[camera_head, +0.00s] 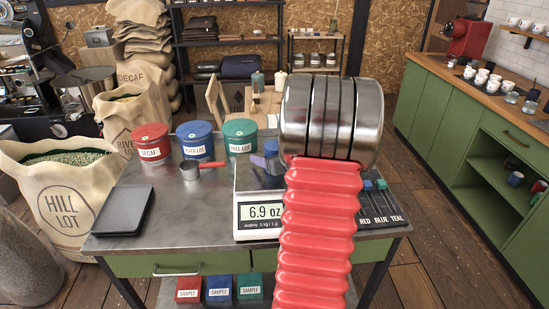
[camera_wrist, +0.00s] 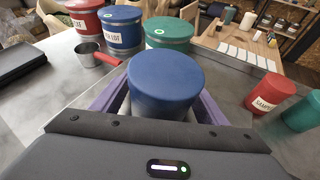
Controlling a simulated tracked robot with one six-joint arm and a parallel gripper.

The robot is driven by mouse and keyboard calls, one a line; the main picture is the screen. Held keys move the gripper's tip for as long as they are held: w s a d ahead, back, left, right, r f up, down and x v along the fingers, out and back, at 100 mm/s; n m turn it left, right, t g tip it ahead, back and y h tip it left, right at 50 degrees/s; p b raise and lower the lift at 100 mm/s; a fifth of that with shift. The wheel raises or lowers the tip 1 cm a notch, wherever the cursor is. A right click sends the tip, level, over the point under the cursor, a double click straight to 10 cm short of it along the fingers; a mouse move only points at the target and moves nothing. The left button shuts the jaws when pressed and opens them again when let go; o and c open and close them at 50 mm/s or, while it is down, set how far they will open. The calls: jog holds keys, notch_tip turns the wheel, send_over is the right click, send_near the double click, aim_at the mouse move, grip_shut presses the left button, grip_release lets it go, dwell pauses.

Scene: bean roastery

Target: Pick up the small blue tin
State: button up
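The small blue tin (camera_wrist: 166,82) stands upright between the two purple fingers of my gripper (camera_wrist: 165,105) in the wrist view. A finger lies along each side of it; whether they press on it is not clear. In the head view, my red arm and metal wrist hide most of this spot. A bit of the blue tin (camera_head: 273,166) and a purple finger show above the scale (camera_head: 262,230), which reads 6.9 oz.
Large red (camera_head: 151,143), blue (camera_head: 195,140) and teal (camera_head: 239,136) tins line the table's back. A red-handled scoop (camera_head: 191,170) and dark tray (camera_head: 124,210) lie left. Small red (camera_wrist: 268,92) and teal (camera_wrist: 303,112) tins stand right. A slider panel (camera_head: 377,210) sits right of my arm.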

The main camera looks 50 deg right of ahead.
jog(key=c, duration=1.2)
jog(key=shift+r, duration=0.15)
notch_tip(320, 180, up, 10)
jog(key=shift+f, duration=0.1)
dwell(0.4)
